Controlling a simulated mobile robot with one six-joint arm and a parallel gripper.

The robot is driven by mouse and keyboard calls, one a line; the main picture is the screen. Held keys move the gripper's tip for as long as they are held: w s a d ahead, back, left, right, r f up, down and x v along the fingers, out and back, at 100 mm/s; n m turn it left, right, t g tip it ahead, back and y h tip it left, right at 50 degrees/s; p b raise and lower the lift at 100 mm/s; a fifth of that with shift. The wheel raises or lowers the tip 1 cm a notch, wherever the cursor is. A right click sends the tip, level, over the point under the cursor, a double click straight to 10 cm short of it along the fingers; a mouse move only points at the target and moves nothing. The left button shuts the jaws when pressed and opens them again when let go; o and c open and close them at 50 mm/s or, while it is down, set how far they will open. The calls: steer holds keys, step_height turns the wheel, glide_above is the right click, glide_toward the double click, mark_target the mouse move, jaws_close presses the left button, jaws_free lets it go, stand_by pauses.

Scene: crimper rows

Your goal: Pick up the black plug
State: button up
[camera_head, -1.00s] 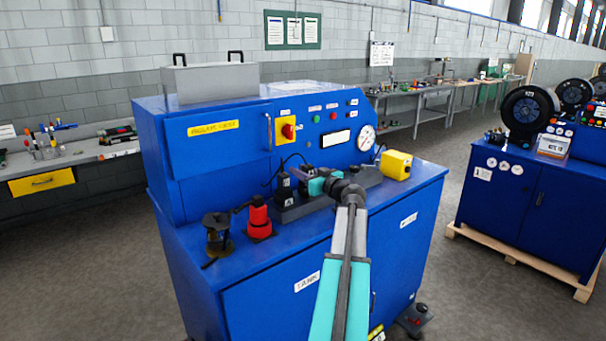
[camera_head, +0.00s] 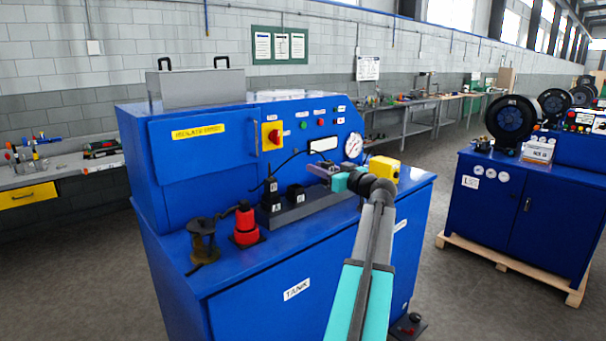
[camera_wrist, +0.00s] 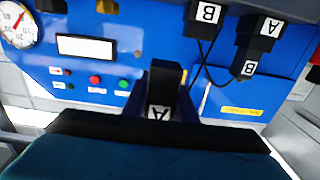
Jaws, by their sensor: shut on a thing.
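A black plug (camera_wrist: 167,76) with a white label marked A is between the fingers of my gripper (camera_wrist: 164,100) in the wrist view. The fingers are shut on it. In the head view my gripper (camera_head: 322,171) is above the right part of the dark rail on the blue bench, apart from the two black sockets. The left socket (camera_head: 272,207) has another black plug (camera_head: 271,186) standing in it. The right socket (camera_head: 297,194) has nothing standing in it. In the wrist view these are socket B (camera_wrist: 206,14), socket A (camera_wrist: 262,32) and plug B (camera_wrist: 248,67).
A red bottle-shaped thing (camera_head: 245,226) and a dark spool-like stand (camera_head: 203,241) are left of the rail. A yellow box (camera_head: 384,169) and a gauge (camera_head: 353,146) are near my gripper. Thin black cables hang by the panel.

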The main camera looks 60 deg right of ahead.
steer(key=shift+s+d+r+b, duration=0.1)
steer(key=shift+s+d+b, duration=0.05)
steer(key=shift+s, duration=0.7)
steer(key=shift+s+d+r+b, duration=0.1)
steer(key=shift+s+b, duration=0.05)
steer(key=shift+s, duration=0.7)
steer(key=shift+s+d+r+b, duration=0.1)
steer(key=shift+s+d+b, duration=0.05)
steer(key=shift+s, duration=0.7)
steer(key=shift+s, duration=0.1)
